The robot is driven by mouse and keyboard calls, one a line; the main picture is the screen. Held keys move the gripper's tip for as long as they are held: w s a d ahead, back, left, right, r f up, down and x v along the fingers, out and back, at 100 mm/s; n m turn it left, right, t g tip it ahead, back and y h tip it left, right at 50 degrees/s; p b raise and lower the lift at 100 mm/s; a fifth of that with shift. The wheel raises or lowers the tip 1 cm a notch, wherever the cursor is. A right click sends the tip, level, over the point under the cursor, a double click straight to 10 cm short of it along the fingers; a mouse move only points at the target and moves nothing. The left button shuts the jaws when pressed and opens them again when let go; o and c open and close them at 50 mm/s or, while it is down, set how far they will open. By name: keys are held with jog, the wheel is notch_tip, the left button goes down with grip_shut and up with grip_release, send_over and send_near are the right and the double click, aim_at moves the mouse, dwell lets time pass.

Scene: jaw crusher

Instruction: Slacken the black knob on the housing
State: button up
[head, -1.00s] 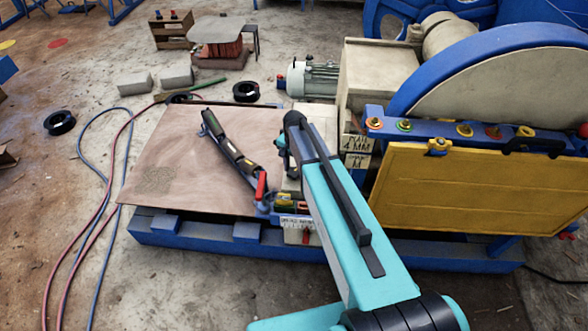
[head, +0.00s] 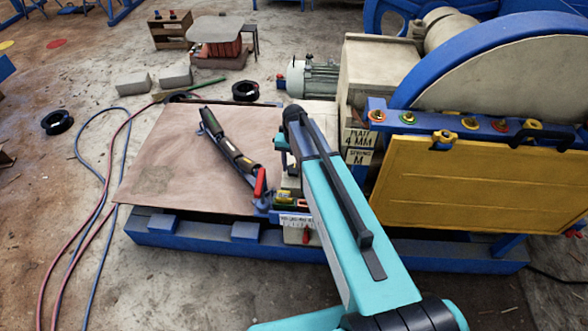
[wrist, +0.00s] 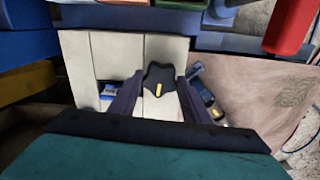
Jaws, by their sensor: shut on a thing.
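The black knob (wrist: 159,83) has a lobed rim and a yellow mark; in the wrist view it sits in front of the cream housing (wrist: 110,55). My gripper (wrist: 158,88) has its two dark fingers on either side of the knob and is shut on it. The yellow mark lies nearly upright in the picture. In the head view my arm covers the knob and most of the housing, and I cannot make out the fingertips there.
A red-handled lever (head: 260,182) stands just left of my arm, beside a brown sheet (head: 165,165) on a blue frame. A yellow panel (head: 460,185) hangs at the right below a blue bar with bolts. Hoses (head: 85,215) lie on the floor at left.

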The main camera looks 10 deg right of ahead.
aim_at(294, 168)
jog(key=n+b, duration=0.3)
jog(key=n, duration=0.3)
jog(key=shift+f, duration=0.1)
jog(key=n+b, duration=0.1)
jog(key=n, duration=0.5)
jog(key=shift+n, duration=0.3)
jog(key=o, duration=1)
jog(key=shift+o, duration=0.2)
jog(key=shift+r+b, duration=0.25)
jog(key=shift+b, duration=0.05)
notch_tip(294, 168, up, 14)
jog(key=b, duration=0.2)
jog(key=shift+f, duration=0.2)
dwell(0.3)
